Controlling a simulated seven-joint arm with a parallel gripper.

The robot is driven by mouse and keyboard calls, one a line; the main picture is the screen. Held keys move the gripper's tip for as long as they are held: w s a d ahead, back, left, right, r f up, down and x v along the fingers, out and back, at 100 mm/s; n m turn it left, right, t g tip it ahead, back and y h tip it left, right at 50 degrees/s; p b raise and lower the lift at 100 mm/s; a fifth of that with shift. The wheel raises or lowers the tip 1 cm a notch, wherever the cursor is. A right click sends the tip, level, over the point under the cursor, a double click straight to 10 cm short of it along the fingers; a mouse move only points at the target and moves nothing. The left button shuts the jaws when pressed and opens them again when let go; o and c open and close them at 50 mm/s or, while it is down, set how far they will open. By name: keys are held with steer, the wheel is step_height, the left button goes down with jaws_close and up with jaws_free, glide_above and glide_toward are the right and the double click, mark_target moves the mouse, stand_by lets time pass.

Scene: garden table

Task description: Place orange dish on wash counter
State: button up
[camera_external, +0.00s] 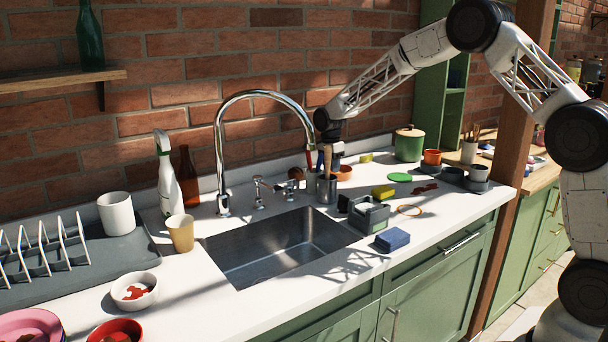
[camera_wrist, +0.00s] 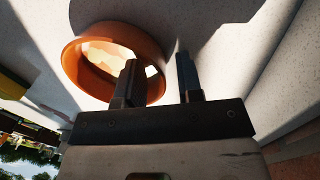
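The orange dish (camera_external: 344,173) stands on the white counter (camera_external: 230,308) behind the sink, partly hidden by a metal utensil cup (camera_external: 327,188). In the wrist view the orange dish (camera_wrist: 72,68) is close up, its round rim and inside visible. My gripper (camera_external: 331,158) is low over the counter at the dish, its fingers partly hidden by the utensils. In the wrist view my gripper (camera_wrist: 158,57) is open. One finger overlaps the dish's opening and the other is outside its rim. Contact cannot be told.
The sink (camera_external: 280,245) and tall faucet (camera_external: 222,150) are to the left. A yellow sponge (camera_external: 383,191), grey caddy (camera_external: 368,215) and green lid (camera_external: 398,177) are to the right. A green pot (camera_external: 408,145) and another orange cup (camera_external: 432,157) stand further right.

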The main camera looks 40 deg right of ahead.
steer(key=shift+r, duration=0.15)
step_height(320, 180, up, 12)
steer(key=w, duration=0.1)
stand_by(0.6)
steer(key=shift+w, duration=0.1)
stand_by(0.4)
steer(key=s+d+r+n+t, duration=0.15)
steer(key=s+r+n, duration=0.4)
steer(key=s, duration=0.95)
steer(key=s+d+r+n, duration=0.25)
steer(key=s+r, duration=0.55)
steer(key=s, duration=0.7)
steer(key=s+f+n, duration=0.1)
steer(key=s+n, duration=0.2)
steer(key=s, duration=0.7)
steer(key=s+d+f+n+t, duration=0.1)
steer(key=s+f+n, duration=0.1)
steer(key=s, duration=0.9)
steer(key=s+d+f+n+t, duration=0.1)
steer(key=s+n, duration=0.3)
steer(key=s, duration=0.7)
steer(key=shift+f+n, duration=0.4)
steer(key=shift+f, duration=0.2)
